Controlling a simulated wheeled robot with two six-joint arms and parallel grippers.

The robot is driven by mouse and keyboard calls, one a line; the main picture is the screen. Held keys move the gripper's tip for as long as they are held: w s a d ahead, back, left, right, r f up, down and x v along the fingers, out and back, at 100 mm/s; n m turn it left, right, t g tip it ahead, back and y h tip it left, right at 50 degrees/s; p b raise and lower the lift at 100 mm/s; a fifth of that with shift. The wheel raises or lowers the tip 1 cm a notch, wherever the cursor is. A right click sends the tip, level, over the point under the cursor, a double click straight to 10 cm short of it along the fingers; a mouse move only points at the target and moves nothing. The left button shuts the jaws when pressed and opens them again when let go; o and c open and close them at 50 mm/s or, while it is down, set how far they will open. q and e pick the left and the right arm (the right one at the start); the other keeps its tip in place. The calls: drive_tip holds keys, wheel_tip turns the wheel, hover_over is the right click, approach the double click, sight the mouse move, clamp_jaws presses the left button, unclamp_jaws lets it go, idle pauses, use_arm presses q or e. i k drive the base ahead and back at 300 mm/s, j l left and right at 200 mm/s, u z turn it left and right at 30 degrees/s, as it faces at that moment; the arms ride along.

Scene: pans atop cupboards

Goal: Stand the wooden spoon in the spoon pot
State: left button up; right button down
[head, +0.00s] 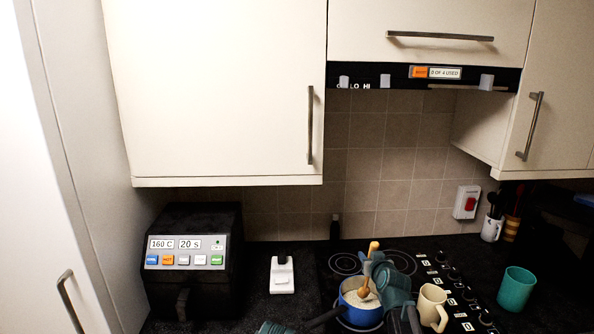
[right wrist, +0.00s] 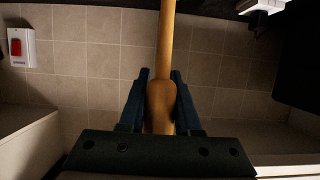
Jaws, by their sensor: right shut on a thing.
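The wooden spoon (head: 369,262) is upright but tilted in the head view, its lower end over or inside the blue pan (head: 351,313) on the hob. My right gripper (head: 373,272) is shut on the spoon. In the right wrist view the spoon (right wrist: 166,40) runs between the fingers of the gripper (right wrist: 160,76). A plain teal cup (head: 516,289) stands on the right and may be the spoon pot; a white pot (head: 491,231) with utensils stands farther back. A teal piece of my left gripper (head: 276,327) shows at the bottom edge; its fingers are unclear.
A cream mug (head: 431,305) stands close right of the pan, beside the hob knobs (head: 455,290). A black oven with a button panel (head: 186,253) is at left. Wall cupboards (head: 215,90) overhang the worktop.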

sight(518, 310)
drive_tip(key=z, duration=1.5)
